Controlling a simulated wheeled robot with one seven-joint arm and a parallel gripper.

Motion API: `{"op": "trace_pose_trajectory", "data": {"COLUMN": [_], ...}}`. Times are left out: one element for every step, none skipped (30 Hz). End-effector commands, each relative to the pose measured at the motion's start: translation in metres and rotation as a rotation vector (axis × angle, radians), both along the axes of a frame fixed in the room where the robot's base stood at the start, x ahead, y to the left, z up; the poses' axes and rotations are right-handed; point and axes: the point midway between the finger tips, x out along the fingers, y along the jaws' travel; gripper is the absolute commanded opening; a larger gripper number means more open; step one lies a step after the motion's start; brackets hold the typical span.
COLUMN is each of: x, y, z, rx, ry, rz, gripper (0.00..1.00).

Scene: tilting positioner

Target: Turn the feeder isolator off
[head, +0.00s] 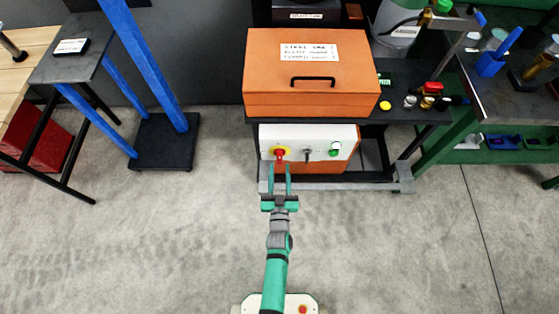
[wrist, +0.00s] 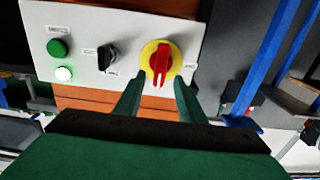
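The feeder isolator appears to be the red rotary handle on a yellow disc (head: 280,153), at the left of a white control panel (head: 318,139) in the head view. In the wrist view the red handle (wrist: 161,63) stands roughly upright in the picture; its labels are too small to read. My gripper (head: 279,169) is open and empty, just in front of the handle. In the wrist view its two green fingers (wrist: 158,88) point at the yellow disc, one toward each side. I see no clear contact with the handle.
A black selector switch (wrist: 107,56), a green button (wrist: 57,48) and a lit lamp (wrist: 64,73) share the panel. An orange box (head: 312,95) sits on the bench above. A blue post (head: 145,65) stands at left. The floor in front is clear.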

Motion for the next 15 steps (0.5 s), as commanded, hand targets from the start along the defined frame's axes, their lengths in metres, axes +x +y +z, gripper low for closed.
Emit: {"op": "trace_pose_trajectory", "data": {"x": [0.01, 0.014, 0.02, 0.024, 0.028, 0.033, 0.035, 0.038, 0.04, 0.042, 0.044, 0.045, 0.046, 0.046, 0.047], "y": [-0.001, 0.0, -0.001, -0.001, 0.0, 0.0, 0.0, 0.0, 0.0, 0.0, 0.0, 0.0, 0.0, 0.0, 0.0], "z": [0.001, 0.001, 0.001, 0.001, 0.001, 0.001, 0.0, 0.0, 0.0, 0.0, 0.0, 0.0, 0.0, 0.0, 0.0], "rx": [0.0, 0.0, 0.0, 0.0, 0.001, 0.001, 0.001, 0.001, 0.001, 0.001, 0.001, 0.001, 0.001, 0.001, 0.001], "ry": [-0.002, -0.002, -0.002, -0.002, -0.002, -0.002, -0.001, -0.001, 0.0, 0.0, 0.0, 0.0, 0.0, 0.0, 0.0], "rz": [-0.001, -0.001, 0.0, 0.0, -0.001, -0.001, -0.001, -0.001, -0.001, -0.001, -0.001, 0.0, 0.0, 0.0, 0.0], "gripper": [0.36, 0.36, 0.36, 0.36, 0.36, 0.36, 0.36, 0.36, 0.36, 0.36, 0.36, 0.36, 0.36, 0.36, 0.36]}}
